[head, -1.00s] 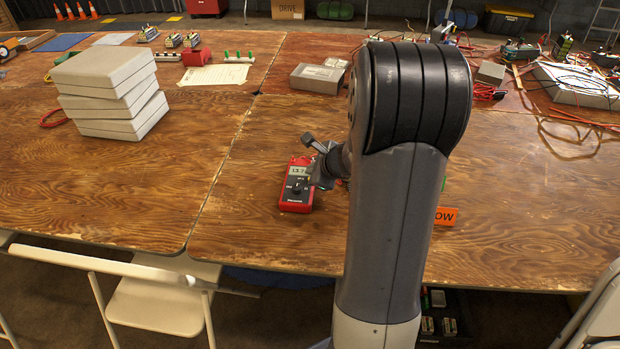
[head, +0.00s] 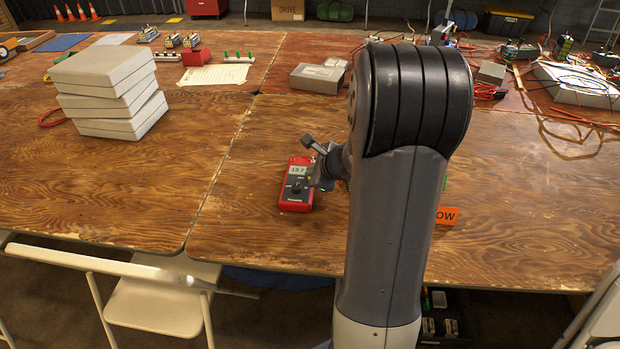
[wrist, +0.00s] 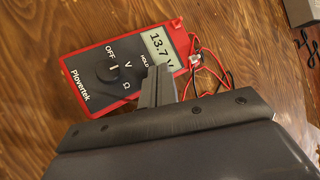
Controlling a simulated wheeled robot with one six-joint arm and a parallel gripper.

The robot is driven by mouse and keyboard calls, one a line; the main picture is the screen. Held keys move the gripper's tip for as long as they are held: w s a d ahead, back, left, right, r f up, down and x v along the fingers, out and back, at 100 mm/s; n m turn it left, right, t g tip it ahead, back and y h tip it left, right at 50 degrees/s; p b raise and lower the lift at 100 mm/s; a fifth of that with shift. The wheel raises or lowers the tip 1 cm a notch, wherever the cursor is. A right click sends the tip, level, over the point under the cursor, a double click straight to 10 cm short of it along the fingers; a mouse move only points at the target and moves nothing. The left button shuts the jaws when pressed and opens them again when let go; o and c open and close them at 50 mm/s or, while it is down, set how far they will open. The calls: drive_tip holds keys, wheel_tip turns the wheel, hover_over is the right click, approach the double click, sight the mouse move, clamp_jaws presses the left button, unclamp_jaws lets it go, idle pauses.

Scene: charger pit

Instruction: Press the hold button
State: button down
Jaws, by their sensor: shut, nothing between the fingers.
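A red multimeter (head: 296,187) lies face up on the wooden table in the head view. The wrist view shows this meter (wrist: 101,77) with its dial (wrist: 113,68) and a display (wrist: 159,45) that reads 13.7 V. The word HOLD is printed beside the display. My gripper (wrist: 160,70) is shut and empty, with its fingertips over the meter's face, right by the HOLD label. The hold button is hidden behind the fingertips, and I cannot tell whether they touch it. In the head view, my gripper (head: 318,182) is at the meter's right edge.
Red and black leads (wrist: 208,65) run from the meter's end. An orange tag (head: 446,216) lies right of my arm. A stack of pale boxes (head: 108,92) stands left, and a grey box (head: 317,79) lies behind the meter.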

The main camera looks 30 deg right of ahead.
drive_tip(key=shift+f+b, duration=0.4)
drive_tip(key=shift+b, duration=0.05)
idle(0.4)
idle(0.3)
drive_tip(key=shift+r+p, duration=0.65)
drive_tip(key=shift+r, duration=0.15)
wheel_tip(320, 180, up, 5)
drive_tip(key=p, duration=0.4)
idle(0.7)
